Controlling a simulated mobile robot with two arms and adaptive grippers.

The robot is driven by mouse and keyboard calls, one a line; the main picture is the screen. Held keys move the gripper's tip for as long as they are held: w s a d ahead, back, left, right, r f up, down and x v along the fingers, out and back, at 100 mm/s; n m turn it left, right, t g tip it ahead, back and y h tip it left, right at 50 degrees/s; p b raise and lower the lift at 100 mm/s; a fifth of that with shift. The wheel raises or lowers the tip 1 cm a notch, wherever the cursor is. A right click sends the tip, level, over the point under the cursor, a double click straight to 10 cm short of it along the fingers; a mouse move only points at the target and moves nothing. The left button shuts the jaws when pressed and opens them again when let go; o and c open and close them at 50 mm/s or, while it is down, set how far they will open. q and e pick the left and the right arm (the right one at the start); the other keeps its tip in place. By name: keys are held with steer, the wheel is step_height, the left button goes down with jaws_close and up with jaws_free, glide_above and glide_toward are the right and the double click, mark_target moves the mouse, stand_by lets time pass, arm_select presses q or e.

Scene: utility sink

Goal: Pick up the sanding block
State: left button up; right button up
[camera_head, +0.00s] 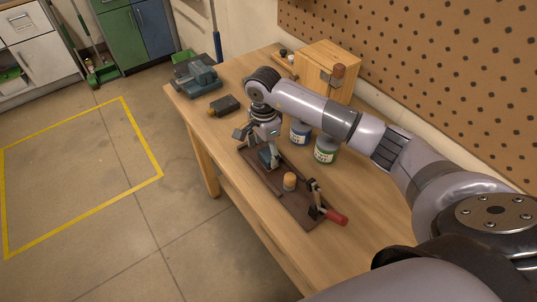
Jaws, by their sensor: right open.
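My right gripper (257,143) hangs open, pointing down over the far end of a dark brown tray (296,206) on the workbench. A small blue-grey block (266,158), which looks like the sanding block, lies in the tray right below and beside the fingers. One finger overlaps it in the picture, and I cannot tell whether they touch. The gripper partly hides the block. My left gripper is not in view.
The tray also holds a tan cylinder (290,181) and a red-handled clamp (332,215). Blue (300,132) and green (325,151) labelled cans stand right of it. A wooden box (328,66), a vise (198,78) and a dark block (225,105) are farther back. The bench's near right is clear.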

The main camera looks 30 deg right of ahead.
mark_target(265, 155)
steer(key=shift+f+p, duration=0.3)
steer(key=shift+f, duration=1.3)
steer(key=shift+c, duration=0.2)
steer(key=shift+d, duration=0.1)
steer(key=c, duration=1.2)
